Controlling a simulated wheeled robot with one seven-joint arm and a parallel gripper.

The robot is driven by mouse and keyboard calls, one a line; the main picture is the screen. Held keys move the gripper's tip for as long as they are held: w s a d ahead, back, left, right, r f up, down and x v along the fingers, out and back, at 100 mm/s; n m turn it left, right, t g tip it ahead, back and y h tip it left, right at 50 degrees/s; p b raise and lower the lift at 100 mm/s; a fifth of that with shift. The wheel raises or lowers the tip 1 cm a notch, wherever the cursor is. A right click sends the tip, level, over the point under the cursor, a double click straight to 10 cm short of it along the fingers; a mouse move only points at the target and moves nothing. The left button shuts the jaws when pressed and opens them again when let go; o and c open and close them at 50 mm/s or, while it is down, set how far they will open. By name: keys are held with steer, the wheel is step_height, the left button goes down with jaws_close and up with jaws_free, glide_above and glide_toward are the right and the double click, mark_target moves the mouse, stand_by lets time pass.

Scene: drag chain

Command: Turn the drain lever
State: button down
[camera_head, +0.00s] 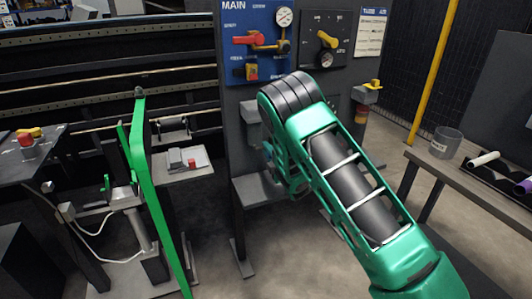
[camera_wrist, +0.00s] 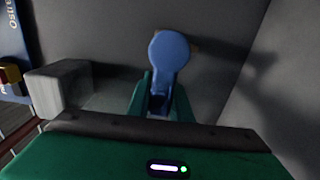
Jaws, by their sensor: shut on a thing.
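The drain lever, a blue handle with a rounded end (camera_wrist: 172,52), shows in the wrist view against a grey wall. My gripper (camera_wrist: 161,98) has its two green fingers on either side of the lever's lower part and is shut on it. The rounded end stands out above the fingertips. In the head view my green arm covers the lever, and the fingers cannot be made out there.
A grey block (camera_wrist: 58,88) stands left of my fingers in the wrist view. The head view shows a blue MAIN panel (camera_head: 268,75) with a red lever (camera_head: 248,39), a green frame (camera_head: 150,190) at left and a grey bench (camera_head: 470,180) with a clear cup (camera_head: 445,143) at right.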

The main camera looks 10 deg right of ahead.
steer(key=shift+s+f, duration=0.2)
steer(key=shift+f, duration=0.2)
steer(key=c, duration=1.6)
jaws_free()
steer(key=shift+r, duration=0.2)
steer(key=v, duration=1)
steer(key=shift+s+d, duration=0.1)
steer(key=shift+s, duration=0.2)
